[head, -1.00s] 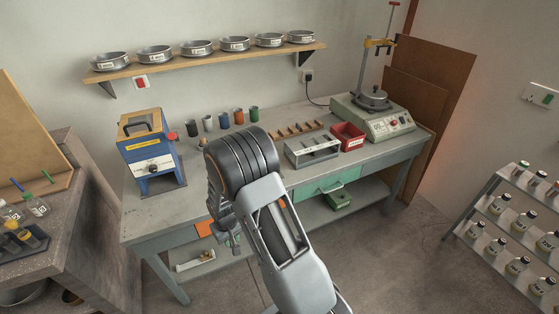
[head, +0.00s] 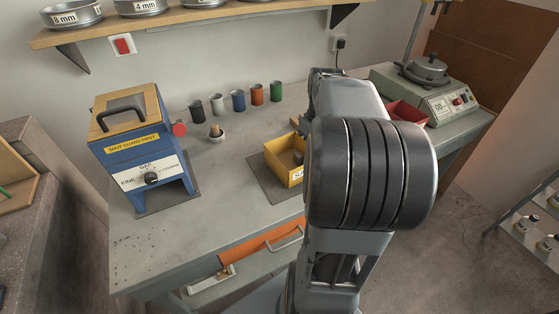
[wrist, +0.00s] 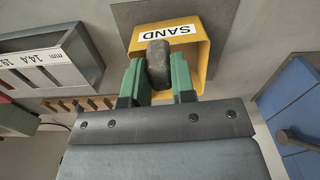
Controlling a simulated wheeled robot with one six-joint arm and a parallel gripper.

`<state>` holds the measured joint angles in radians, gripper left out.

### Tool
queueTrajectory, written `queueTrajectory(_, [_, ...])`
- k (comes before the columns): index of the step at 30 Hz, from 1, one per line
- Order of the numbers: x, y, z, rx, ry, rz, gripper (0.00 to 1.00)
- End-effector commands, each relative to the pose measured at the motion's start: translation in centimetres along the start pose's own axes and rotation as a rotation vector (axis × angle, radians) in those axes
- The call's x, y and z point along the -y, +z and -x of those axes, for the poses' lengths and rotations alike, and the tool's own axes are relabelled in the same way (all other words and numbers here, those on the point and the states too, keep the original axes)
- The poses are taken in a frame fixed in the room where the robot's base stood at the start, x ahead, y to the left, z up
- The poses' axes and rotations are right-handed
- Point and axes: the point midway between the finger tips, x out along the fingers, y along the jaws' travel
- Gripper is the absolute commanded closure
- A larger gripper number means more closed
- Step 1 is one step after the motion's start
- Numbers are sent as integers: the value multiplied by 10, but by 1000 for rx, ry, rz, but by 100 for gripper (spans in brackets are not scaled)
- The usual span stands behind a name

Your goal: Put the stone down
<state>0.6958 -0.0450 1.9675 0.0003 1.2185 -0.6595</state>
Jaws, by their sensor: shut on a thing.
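A dark grey stone (wrist: 158,62) sits between the green fingertips of my gripper (wrist: 158,80) in the wrist view. My gripper is shut on it. The stone overlaps the yellow box labelled SAND (wrist: 203,55); whether it touches the box floor I cannot tell. In the head view the yellow box (head: 281,171) stands on a dark mat (head: 262,180) on the bench. A dark lump, likely the stone, shows at its opening. My arm hides the box's right side and my gripper there.
The wrist view shows a grey rack (wrist: 50,60).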

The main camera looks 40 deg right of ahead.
Motion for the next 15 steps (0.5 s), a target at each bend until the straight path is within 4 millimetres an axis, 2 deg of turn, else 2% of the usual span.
queueTrajectory(2, [0,-3,-2,0,0,1,100])
queueTrajectory(5, [4,-19,-9,3,-3,2,100])
queueTrajectory(12, [18,-77,-36,3,-2,-3,100])
queueTrajectory(15, [22,-91,-54,5,-3,-6,100])
